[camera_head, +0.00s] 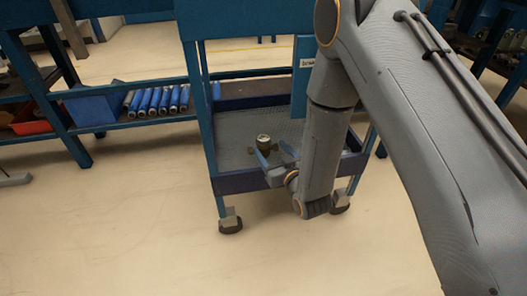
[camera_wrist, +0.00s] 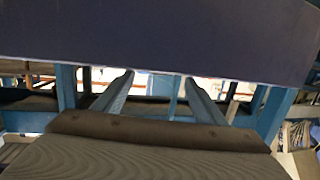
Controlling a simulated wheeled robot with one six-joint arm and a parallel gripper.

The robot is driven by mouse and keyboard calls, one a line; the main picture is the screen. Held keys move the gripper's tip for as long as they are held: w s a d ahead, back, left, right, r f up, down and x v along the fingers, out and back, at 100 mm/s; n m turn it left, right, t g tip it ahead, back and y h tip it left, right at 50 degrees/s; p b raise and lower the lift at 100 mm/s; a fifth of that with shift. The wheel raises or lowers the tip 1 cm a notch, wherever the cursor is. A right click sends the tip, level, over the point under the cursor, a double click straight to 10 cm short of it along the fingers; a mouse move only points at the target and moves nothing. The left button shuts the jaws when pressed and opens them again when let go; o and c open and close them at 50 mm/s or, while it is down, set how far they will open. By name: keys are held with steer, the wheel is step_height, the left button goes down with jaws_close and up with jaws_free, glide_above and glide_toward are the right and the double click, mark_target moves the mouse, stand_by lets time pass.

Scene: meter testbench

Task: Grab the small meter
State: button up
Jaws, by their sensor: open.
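The small meter (camera_head: 263,142) is a small, dark, roughly round body with a pale top face. In the head view it sits upright on the lower tray (camera_head: 232,155) of a blue cart. My gripper (camera_head: 269,149) is low over the front part of this tray, right by the meter. Its two fingers are spread, and in the picture they lie just below and to the right of the meter. In the wrist view the open fingers (camera_wrist: 159,76) show with a gap between them. I cannot make out the meter there. Whether a finger touches it cannot be told.
The tray has a raised dark blue rim (camera_head: 240,184). The cart's upper part (camera_head: 240,20) stands over it, with posts at the corners. A dark, flat surface (camera_wrist: 160,35) fills the top of the wrist view. Shelves with blue cylinders (camera_head: 157,101) stand left; floor in front is clear.

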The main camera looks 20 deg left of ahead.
mark_target(264, 139)
steer(key=b+x, duration=0.3)
steer(key=x, duration=0.4)
steer(key=shift+w+a+r, duration=0.1)
steer(key=shift+w+a, duration=0.05)
steer(key=shift+w, duration=0.2)
steer(key=c, duration=1.4)
steer(key=shift+r, duration=0.1)
steer(key=shift+c, duration=0.5)
